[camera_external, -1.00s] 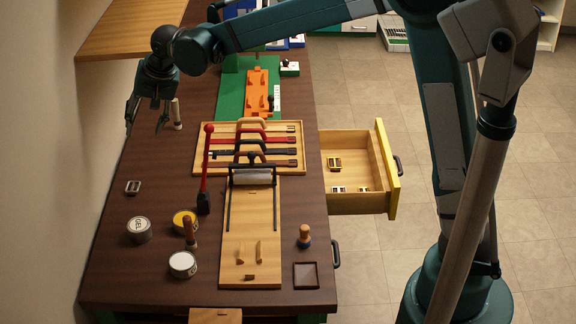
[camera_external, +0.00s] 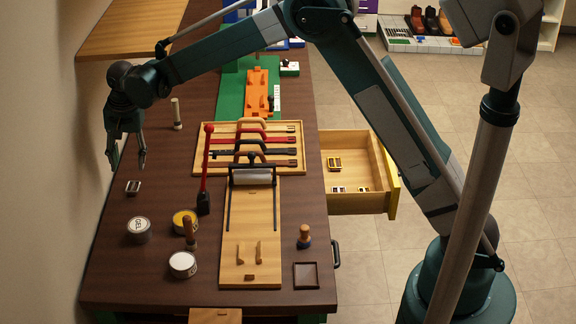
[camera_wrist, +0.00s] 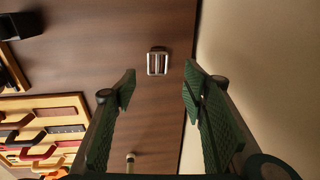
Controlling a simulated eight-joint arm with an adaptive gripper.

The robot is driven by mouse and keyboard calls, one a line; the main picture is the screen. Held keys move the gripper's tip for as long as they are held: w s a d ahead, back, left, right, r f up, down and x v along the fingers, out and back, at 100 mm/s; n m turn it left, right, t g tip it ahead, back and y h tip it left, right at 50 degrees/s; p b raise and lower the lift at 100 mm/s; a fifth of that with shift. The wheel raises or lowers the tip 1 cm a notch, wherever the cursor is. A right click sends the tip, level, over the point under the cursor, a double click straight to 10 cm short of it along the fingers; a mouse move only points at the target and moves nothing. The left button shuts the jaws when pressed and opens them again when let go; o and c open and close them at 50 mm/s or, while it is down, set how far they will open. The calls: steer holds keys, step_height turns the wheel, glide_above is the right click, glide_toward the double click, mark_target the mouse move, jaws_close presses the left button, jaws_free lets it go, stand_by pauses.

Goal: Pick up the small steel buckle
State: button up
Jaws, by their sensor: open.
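The small steel buckle (camera_external: 133,187) lies flat on the dark brown bench near its left edge, by the wall. In the wrist view the buckle (camera_wrist: 157,62) shows as a silver frame with a middle bar, beyond the fingertips and between their lines. My gripper (camera_external: 127,160) is open and empty, above the bench and a little behind the buckle in the outside view. In the wrist view its two green-padded fingers (camera_wrist: 160,82) stand wide apart, touching nothing. More buckles (camera_external: 334,163) lie in the open drawer at the right.
The wall (camera_wrist: 245,60) runs close along the buckle's side of the bench. A grey tin (camera_external: 139,230), a yellow tin (camera_external: 184,221) and a white-lidded tin (camera_external: 183,264) stand nearer the front. A peg (camera_external: 176,113) stands behind.

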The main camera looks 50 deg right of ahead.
steer(key=g+p, duration=0.2)
glide_above(134, 184)
steer(key=shift+w+f, duration=0.2)
steer(key=shift+f, duration=2.3)
steer(key=shift+f, duration=0.1)
steer(key=shift+f, duration=2.4)
steer(key=c, duration=1)
